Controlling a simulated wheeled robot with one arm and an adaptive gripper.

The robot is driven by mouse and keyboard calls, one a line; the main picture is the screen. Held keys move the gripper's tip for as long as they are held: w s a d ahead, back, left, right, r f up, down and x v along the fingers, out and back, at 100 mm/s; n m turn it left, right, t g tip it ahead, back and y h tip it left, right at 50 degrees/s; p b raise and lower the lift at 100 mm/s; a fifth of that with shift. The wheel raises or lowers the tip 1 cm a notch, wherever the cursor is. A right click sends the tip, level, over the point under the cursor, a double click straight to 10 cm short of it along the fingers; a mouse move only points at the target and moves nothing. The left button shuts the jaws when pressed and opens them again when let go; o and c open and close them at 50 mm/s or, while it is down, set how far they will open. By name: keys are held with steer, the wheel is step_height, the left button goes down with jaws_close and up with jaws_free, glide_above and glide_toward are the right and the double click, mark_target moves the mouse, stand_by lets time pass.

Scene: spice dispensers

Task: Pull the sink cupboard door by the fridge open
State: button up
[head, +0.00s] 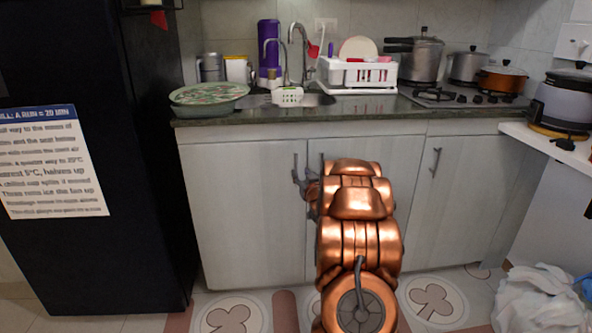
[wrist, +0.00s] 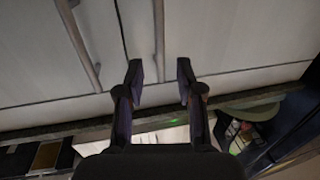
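The sink cupboard door by the fridge (head: 240,215) is pale grey and closed, flush with its neighbour. It also shows in the wrist view (wrist: 230,35), where the picture is upside down. Its slim vertical handle (wrist: 158,40) stands close to the seam between the doors. My gripper (wrist: 161,78) is open and empty, with one finger on each side of the handle's end in the wrist view. I cannot tell whether a finger touches it. In the head view my gripper (head: 301,181) is at the door's upper right edge, and my copper arm hides part of the neighbouring door.
The dark fridge (head: 95,190) stands left of the cupboard. The neighbouring door has its own handle (wrist: 84,48). The worktop (head: 215,121) overhangs above, holding a green tray (head: 208,93). A white bag (head: 540,300) lies on the floor at right. The floor before the door looks clear.

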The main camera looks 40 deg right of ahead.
mark_target(296, 168)
steer(key=shift+b+x, duration=0.45)
steer(key=shift+x, duration=2.7)
steer(key=shift+f, duration=0.15)
jaws_close()
